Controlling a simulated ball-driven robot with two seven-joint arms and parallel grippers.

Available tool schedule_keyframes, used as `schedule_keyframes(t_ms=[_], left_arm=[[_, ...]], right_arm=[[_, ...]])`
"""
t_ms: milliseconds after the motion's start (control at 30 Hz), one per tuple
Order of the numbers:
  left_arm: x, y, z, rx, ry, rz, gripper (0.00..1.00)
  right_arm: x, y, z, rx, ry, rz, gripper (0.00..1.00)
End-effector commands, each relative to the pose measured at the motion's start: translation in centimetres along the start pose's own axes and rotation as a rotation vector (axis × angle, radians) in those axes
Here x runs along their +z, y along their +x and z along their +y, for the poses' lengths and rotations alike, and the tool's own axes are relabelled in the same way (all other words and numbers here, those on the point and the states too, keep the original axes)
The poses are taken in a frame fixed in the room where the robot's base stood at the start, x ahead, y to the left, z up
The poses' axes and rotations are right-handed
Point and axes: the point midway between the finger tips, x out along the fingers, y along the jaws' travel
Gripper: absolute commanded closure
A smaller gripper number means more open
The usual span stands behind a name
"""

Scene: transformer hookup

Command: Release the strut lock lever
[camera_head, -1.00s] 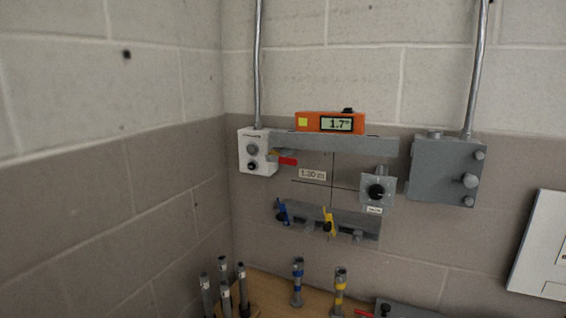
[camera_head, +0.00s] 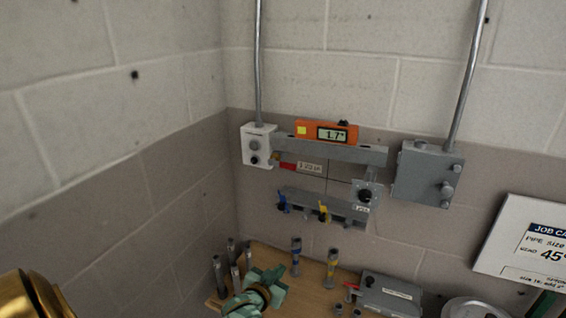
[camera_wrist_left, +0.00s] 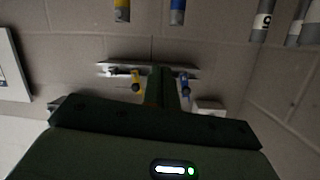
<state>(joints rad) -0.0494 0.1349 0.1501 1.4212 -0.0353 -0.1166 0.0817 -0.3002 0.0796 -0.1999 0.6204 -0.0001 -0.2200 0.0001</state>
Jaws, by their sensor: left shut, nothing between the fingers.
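A small red-handled lever (camera_head: 287,166) sits under the left end of the grey strut rail (camera_head: 350,153), beside the white switch box (camera_head: 257,146); I take it for the strut lock lever. The red lever cannot be made out there. My right gripper is not in view.
An orange digital level (camera_head: 327,133) reading 1.7° sits on the rail. Below are a lower bracket (camera_head: 343,208) with blue and yellow levers and a grey knob box (camera_head: 367,193). Pipe stubs (camera_head: 217,272) and a grey box (camera_head: 390,294) stand on the bench. A job card leans at right.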

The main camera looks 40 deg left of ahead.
Motion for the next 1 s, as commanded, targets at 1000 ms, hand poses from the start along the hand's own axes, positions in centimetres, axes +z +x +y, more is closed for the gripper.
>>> schedule_keyframes(t_ms=[1000], left_arm=[[-28.0, -6.4, -7.9, -0.094, -0.154, 0.613, 1.00]], right_arm=[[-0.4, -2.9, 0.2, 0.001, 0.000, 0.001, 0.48]])
